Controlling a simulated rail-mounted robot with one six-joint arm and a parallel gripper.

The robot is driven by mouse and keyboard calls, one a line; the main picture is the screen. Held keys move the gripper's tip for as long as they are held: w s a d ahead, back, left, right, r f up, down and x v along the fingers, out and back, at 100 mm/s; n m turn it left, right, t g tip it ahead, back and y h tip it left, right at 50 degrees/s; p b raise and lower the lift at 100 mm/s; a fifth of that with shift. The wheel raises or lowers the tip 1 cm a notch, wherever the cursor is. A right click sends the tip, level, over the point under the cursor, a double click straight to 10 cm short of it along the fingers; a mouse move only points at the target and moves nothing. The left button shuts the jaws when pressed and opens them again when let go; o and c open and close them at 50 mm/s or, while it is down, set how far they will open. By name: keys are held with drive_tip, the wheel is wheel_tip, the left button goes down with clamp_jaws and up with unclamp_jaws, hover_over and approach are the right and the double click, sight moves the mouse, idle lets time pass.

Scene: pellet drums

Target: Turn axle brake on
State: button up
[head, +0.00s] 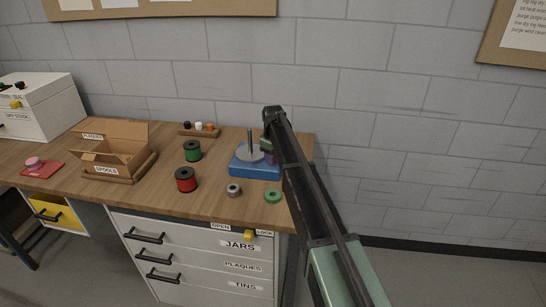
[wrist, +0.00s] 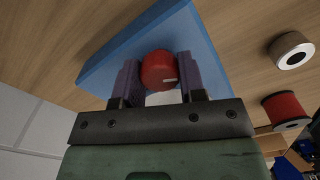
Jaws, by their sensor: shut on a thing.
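The blue axle stand (head: 240,168) sits at the right end of the bench, with a grey disc and an upright axle (head: 250,140) on top. A red round knob (wrist: 158,66) with a short white mark shows on the stand in the wrist view; I take it as the axle brake. The white mark points to the right in that view. My gripper (wrist: 159,72) is shut on the red knob, with one purple finger on each side. In the head view my gripper (head: 269,154) is at the stand's right side and the knob is hidden behind it.
A green spool (head: 192,151), a red spool (head: 186,180), a grey ring (head: 233,190) and a green ring (head: 272,196) stand near the stand. An open cardboard box (head: 115,160) is farther left. Drawers (head: 195,250) are below the bench top.

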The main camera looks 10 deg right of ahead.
drive_tip(key=m, duration=1.2)
drive_tip(key=shift+s+m, duration=0.1)
drive_tip(key=shift+m, duration=0.3)
idle(0.3)
drive_tip(key=o, duration=0.9)
wheel_tip(320, 180, up, 11)
drive_tip(key=p, duration=1.1)
drive_tip(key=shift+f, duration=0.1)
